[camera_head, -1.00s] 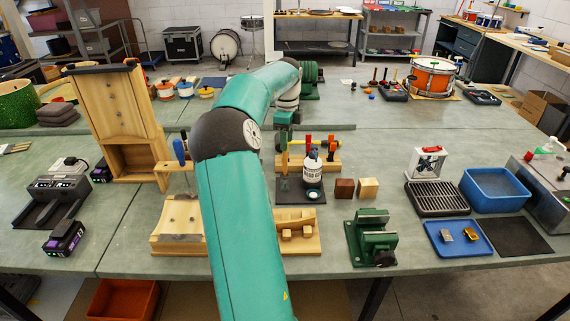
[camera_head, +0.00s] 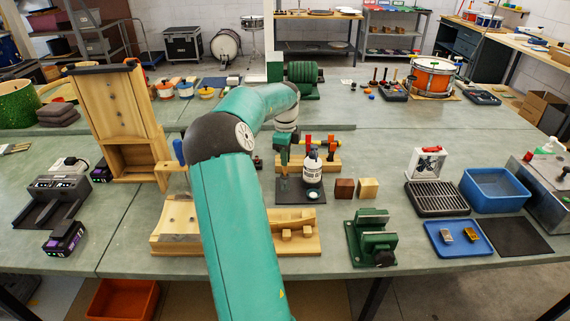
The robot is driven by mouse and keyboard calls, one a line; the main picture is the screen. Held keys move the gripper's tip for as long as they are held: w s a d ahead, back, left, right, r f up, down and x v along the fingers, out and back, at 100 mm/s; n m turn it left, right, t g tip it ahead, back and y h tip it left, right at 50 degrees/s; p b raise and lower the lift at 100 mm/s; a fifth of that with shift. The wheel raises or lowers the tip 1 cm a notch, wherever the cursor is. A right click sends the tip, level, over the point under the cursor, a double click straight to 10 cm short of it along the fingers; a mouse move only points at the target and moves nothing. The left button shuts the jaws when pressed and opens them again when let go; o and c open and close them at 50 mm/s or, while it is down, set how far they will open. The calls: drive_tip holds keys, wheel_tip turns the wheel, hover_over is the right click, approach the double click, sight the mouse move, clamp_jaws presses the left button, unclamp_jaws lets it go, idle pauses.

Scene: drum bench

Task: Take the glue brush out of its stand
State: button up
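My gripper (camera_head: 284,164) points down over the back left of a dark base plate (camera_head: 288,193), left of a white glue bottle (camera_head: 313,173) with a dark cap. The plate looks like the brush's stand. The glue brush cannot be made out now; the gripper covers the spot where a thin yellow upright handle showed before. The fingers are small and seen from behind the arm, so I cannot tell whether they are open or closed on the handle.
A wooden tool rack (camera_head: 328,164) with upright handles stands just behind the bottle. A dark wood block (camera_head: 344,189) and a light block (camera_head: 368,188) sit to the right. A green vise (camera_head: 371,239) and a wooden jig (camera_head: 295,243) are in front.

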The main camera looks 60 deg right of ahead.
drive_tip(key=shift+r, duration=0.15)
clamp_jaws()
wheel_tip(320, 180, up, 10)
drive_tip(key=shift+f, duration=0.1)
drive_tip(key=shift+s+f, duration=0.1)
